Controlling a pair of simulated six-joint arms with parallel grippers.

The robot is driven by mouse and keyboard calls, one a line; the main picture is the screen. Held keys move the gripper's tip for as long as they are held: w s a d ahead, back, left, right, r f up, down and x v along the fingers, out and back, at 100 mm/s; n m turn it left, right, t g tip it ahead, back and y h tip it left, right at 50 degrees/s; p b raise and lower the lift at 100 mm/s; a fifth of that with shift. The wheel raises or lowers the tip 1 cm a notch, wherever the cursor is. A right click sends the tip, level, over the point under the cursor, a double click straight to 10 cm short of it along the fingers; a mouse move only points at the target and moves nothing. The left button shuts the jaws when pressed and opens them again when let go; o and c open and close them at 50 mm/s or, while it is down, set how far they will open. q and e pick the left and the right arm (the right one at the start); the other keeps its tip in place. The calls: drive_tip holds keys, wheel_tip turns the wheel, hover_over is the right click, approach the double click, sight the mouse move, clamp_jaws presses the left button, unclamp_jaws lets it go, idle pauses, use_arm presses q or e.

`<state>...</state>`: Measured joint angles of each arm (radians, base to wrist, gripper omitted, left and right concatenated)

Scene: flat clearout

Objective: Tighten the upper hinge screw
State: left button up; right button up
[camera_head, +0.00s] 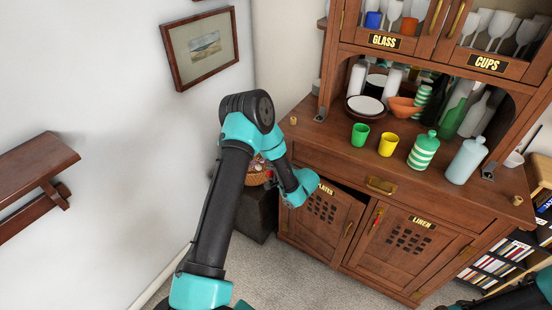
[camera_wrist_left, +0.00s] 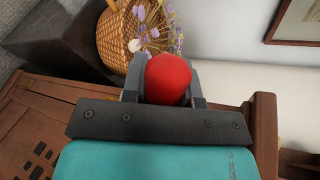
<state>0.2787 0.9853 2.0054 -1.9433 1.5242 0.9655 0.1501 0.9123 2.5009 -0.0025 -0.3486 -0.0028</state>
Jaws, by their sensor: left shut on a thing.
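My left gripper (camera_wrist_left: 167,92) is shut on a rounded red object (camera_wrist_left: 168,78), seen nearly end-on in the left wrist view. It looks like a tool handle; the rest of it is hidden. In the head view my left wrist hangs in front of the cabinet's left edge, by the PLATES door (camera_head: 324,212). This door seems slightly ajar at its top. The upper hinge and its screw cannot be made out; my arm covers that area. My right gripper is out of view; only part of its arm shows at the lower right.
A wicker basket (camera_wrist_left: 122,40) with flowers stands on a dark block (camera_head: 256,212) left of the cabinet. Green (camera_head: 360,134) and yellow (camera_head: 388,144) cups, bottles and bowls stand on the counter. The LINEN door (camera_head: 398,250) has a red item hanging on it.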

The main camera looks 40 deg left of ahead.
use_arm(q)
drive_tip(key=s+f+n+g, duration=0.2)
drive_tip(key=s+f+n, duration=0.4)
drive_tip(key=f, duration=0.6)
drive_tip(key=shift+s+a+f+n, duration=0.15)
drive_tip(key=shift+a+f+n, duration=0.05)
drive_tip(key=shift+a+n, duration=0.3)
